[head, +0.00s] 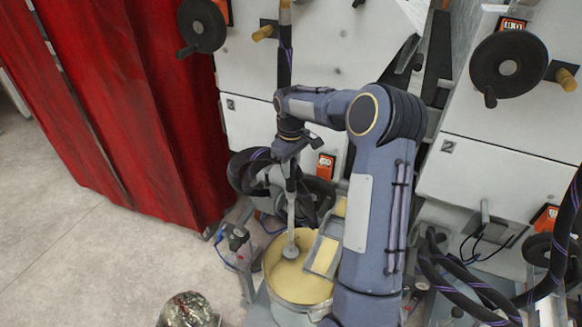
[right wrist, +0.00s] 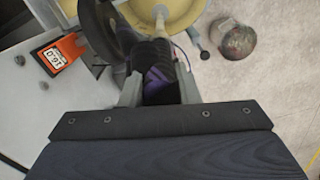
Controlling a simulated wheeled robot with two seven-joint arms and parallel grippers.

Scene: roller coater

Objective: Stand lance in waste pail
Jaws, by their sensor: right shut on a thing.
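The lance (head: 291,210) is a grey rod with a round end, hanging about upright below my right gripper (head: 288,158). My right gripper is shut on its dark ribbed grip (right wrist: 157,75), seen between the fingers in the right wrist view. The waste pail (head: 271,272) is a round light container with a yellowish inside, below the gripper. It shows at the top of the right wrist view (right wrist: 185,28). The lance's round end appears over the pail's yellowish inside; I cannot tell whether it touches the bottom. My left gripper is not in view.
A grey tray (head: 313,254) with yellow patches overlaps the pail's right side. Dark hoses (head: 248,172) and a machine panel (head: 260,125) stand close behind. A mottled round thing (head: 188,311) lies on the floor at left.

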